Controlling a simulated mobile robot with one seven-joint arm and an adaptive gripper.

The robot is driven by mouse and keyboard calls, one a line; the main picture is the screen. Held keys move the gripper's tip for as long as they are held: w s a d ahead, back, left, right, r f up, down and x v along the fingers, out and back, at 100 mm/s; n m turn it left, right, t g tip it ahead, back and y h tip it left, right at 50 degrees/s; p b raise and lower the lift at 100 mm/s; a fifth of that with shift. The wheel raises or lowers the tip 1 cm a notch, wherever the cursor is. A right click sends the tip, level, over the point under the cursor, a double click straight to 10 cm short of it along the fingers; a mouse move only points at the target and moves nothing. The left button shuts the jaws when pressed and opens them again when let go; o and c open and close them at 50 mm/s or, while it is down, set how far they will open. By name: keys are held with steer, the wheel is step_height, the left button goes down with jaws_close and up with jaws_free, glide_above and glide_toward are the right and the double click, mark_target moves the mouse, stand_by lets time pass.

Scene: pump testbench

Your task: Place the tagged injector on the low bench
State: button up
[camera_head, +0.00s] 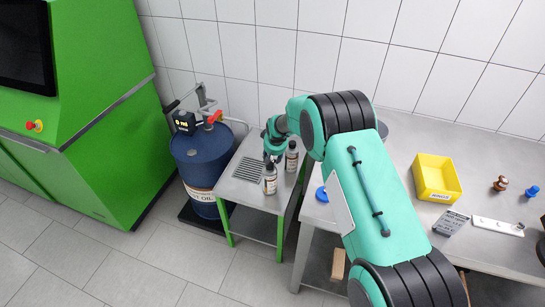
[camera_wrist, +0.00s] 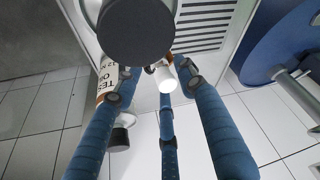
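The low bench (camera_head: 243,190) is a small grey table with green legs and a slotted grate; its slotted top (camera_wrist: 205,22) also shows in the wrist view. My gripper (camera_head: 271,156) is low over this bench, beside two dark-capped bottles. In the wrist view its blue fingers (camera_wrist: 160,76) converge around a small, bright pale cylinder (camera_wrist: 168,78). I cannot tell whether this is the tagged injector, or whether the fingers grip it. My gripper and arm hide part of the bench's right side. No tag is readable.
The front bottle (camera_head: 270,180) and rear bottle (camera_head: 291,157) stand on the low bench close to my gripper. A blue oil barrel (camera_head: 202,165) stands at its left. The higher bench on the right holds a yellow bin (camera_head: 437,178) and a pale strip (camera_head: 496,226).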

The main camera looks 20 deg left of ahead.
steer(key=shift+r, duration=0.15)
steer(key=p+v, duration=0.2)
steer(key=v, duration=1)
steer(key=shift+p, duration=0.3)
steer(key=shift+w, duration=0.1)
stand_by(0.4)
